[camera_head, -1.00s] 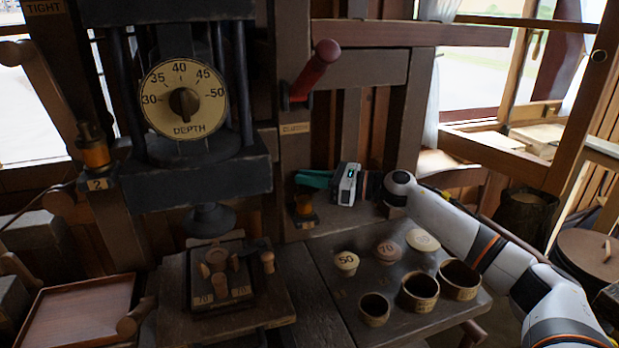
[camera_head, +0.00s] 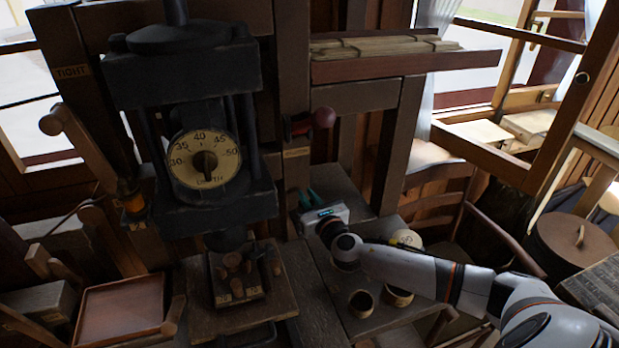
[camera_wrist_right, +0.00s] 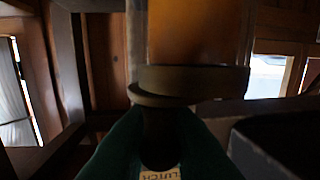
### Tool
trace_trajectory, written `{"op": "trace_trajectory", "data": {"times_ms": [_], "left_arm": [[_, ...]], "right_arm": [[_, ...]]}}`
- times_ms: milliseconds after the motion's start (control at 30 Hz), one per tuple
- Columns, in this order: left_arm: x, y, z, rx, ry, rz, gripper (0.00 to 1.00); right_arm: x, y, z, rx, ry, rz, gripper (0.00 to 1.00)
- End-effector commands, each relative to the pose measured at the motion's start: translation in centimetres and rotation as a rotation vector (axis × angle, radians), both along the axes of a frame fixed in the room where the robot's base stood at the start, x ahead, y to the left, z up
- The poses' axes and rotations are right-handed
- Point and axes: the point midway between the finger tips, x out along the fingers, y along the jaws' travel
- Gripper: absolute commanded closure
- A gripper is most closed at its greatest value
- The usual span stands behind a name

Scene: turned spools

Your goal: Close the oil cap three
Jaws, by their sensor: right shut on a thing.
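In the right wrist view an amber oil cup (camera_wrist_right: 195,30) fills the top, with a dark rim or cap (camera_wrist_right: 195,82) across its edge. My right gripper (camera_wrist_right: 160,135) has its teal fingers shut on the cap's dark knob, right against the cup. I cannot tell whether the cap sits flush or slightly askew. In the head view the right gripper (camera_head: 308,198) is at the bench behind the cups, and its white body hides this oil cup. Another oil cup (camera_head: 133,203), amber, sits on the press's left side. My left gripper is not in view.
The black press with its depth dial (camera_head: 204,160) stands left of the right gripper. A red-handled lever (camera_head: 322,117) is on the post above it. Wooden cups (camera_head: 361,303) stand in front, partly under my right arm. A wooden tray (camera_head: 120,310) lies at lower left.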

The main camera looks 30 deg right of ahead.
Motion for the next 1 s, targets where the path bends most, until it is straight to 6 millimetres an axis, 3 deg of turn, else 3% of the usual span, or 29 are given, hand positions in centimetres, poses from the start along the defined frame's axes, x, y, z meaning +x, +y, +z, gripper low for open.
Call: {"op": "trace_trajectory", "data": {"times_ms": [33, 300, 600, 1000], "left_arm": [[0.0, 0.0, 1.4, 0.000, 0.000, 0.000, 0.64], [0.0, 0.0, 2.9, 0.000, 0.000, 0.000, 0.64], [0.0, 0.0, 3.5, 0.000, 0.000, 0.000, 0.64], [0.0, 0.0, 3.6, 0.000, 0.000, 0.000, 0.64]], "right_arm": [[0.0, 0.3, 0.6, 0.007, 0.001, -0.043, 1.00], [-0.1, 0.6, 0.2, 0.005, 0.000, -0.242, 1.00], [-0.1, 0.7, 0.0, 0.001, -0.001, -0.366, 1.00], [-0.1, 0.7, 0.0, -0.001, -0.003, -0.397, 1.00]]}}
